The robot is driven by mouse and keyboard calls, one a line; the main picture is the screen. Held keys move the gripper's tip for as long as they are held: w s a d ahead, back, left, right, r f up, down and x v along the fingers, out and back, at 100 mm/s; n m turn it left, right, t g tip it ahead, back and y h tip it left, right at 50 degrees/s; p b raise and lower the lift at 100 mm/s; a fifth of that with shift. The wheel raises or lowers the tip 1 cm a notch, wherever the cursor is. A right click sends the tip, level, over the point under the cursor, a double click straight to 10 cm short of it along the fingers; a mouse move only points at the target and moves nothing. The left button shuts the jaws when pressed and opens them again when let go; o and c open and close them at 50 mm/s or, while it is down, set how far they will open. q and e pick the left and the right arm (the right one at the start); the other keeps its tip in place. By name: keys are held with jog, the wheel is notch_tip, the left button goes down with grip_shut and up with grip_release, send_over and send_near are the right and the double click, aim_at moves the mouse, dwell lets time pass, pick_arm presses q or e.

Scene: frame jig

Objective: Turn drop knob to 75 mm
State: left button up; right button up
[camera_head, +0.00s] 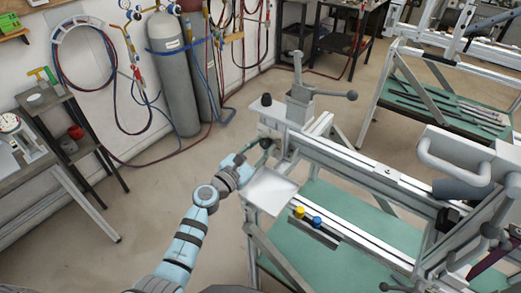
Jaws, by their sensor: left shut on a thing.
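The frame jig (340,160) runs from the middle of the view to the right. At its left end a small dark knob (266,143) sits on the side of the end block, and I take this for the drop knob. My left gripper (257,149) reaches up from below and is shut on the knob. The fingers are small in the picture and partly cover it. Any scale or millimetre mark is too small to read. My right gripper is not in view.
A clamp post with a lever (322,93) stands above the end block. A pale tray (270,190) sits just below my left gripper. Yellow (299,212) and blue (317,221) knobs are on the front rail.

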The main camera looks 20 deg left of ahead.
pick_arm(q)
jog(key=m+b, duration=0.1)
jog(key=m, duration=0.3)
jog(key=shift+f+m+b, duration=0.1)
jog(key=shift+m+b, duration=0.2)
jog(key=shift+b, duration=0.05)
jog(key=shift+m+b, duration=0.6)
jog(key=shift+m, duration=1.1)
jog(key=o, duration=1.1)
jog(key=shift+a, duration=0.1)
jog(key=shift+o, duration=0.2)
jog(key=v, duration=1.2)
